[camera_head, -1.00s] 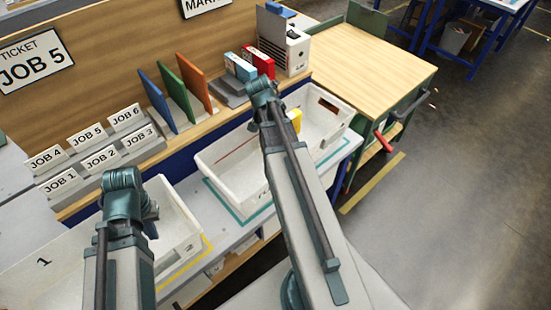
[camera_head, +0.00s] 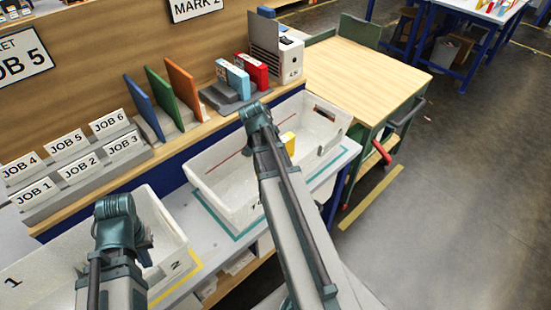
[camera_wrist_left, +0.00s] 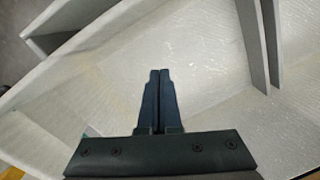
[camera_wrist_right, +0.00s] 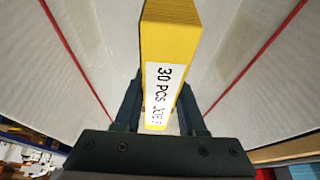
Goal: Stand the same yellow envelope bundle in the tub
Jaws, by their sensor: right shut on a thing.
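The yellow envelope bundle (camera_wrist_right: 172,35) is upright in the right wrist view, with a white label reading "30 PCS" and a job mark. My right gripper (camera_wrist_right: 160,92) is shut on it, one finger on each side. In the head view only part of the bundle (camera_head: 288,141) shows past my right arm, within the white tub with the teal outline (camera_head: 225,207). Whether its base touches the tub floor is hidden. My left gripper (camera_wrist_left: 159,76) is shut and empty, over the inside of a white tub (camera_wrist_left: 205,95).
The left tub (camera_head: 172,215), marked 2, stands inside a yellow outline. Behind are JOB ticket holders (camera_head: 75,165), coloured dividers (camera_head: 165,95) and blue and red boxes (camera_head: 232,77). A wooden-topped cart (camera_head: 365,65) stands to the right.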

